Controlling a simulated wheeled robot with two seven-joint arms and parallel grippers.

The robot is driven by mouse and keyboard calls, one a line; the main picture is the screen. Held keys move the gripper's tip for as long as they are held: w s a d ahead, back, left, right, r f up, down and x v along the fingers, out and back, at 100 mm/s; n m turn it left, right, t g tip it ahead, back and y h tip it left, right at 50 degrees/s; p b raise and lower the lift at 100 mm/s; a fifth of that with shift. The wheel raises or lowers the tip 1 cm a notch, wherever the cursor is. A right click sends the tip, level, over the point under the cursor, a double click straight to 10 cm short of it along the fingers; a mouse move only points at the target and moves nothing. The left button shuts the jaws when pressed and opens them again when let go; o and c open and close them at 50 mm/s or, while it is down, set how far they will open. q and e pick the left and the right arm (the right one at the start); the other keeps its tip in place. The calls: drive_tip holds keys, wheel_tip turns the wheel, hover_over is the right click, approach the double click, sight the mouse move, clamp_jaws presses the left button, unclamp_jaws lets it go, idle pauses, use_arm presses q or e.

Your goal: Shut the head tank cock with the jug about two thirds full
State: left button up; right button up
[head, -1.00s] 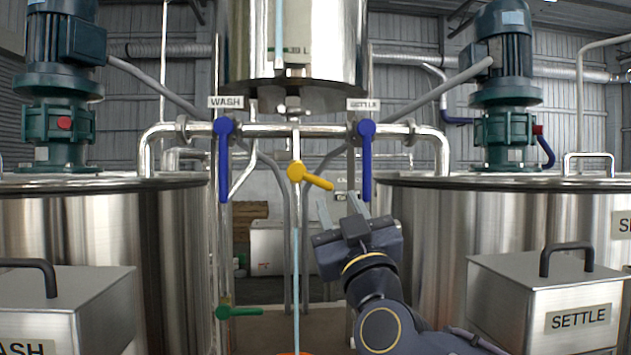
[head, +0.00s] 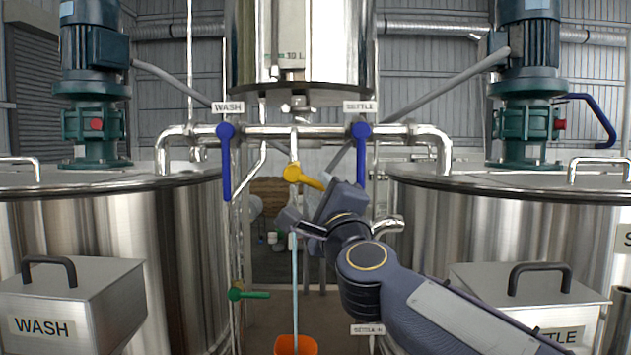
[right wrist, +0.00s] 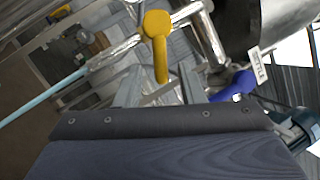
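The yellow head tank cock (head: 303,177) sits on the pipe under the steel head tank (head: 325,45), its lever sloping right and slightly down. A pale blue stream (head: 294,275) falls below it toward the orange jug (head: 296,346). Only the jug's top shows at the bottom edge, and its fill level cannot be read. My right gripper (head: 303,219) is just below and beside the lever. In the right wrist view its fingers (right wrist: 160,88) are apart, with the yellow lever (right wrist: 157,45) pointing in between them; contact cannot be told. My left gripper is out of view.
Blue levers hang down under the WASH (head: 226,160) and SETTLE (head: 362,150) labels. A green lever (head: 248,294) is lower left. Large steel tanks stand left (head: 110,235) and right (head: 510,225), with a WASH box (head: 75,300) and a second box (head: 525,290) in front.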

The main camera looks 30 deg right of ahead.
sight(318, 187)
drive_tip(key=shift+x, duration=1.75)
drive_tip(key=shift+c, duration=0.3)
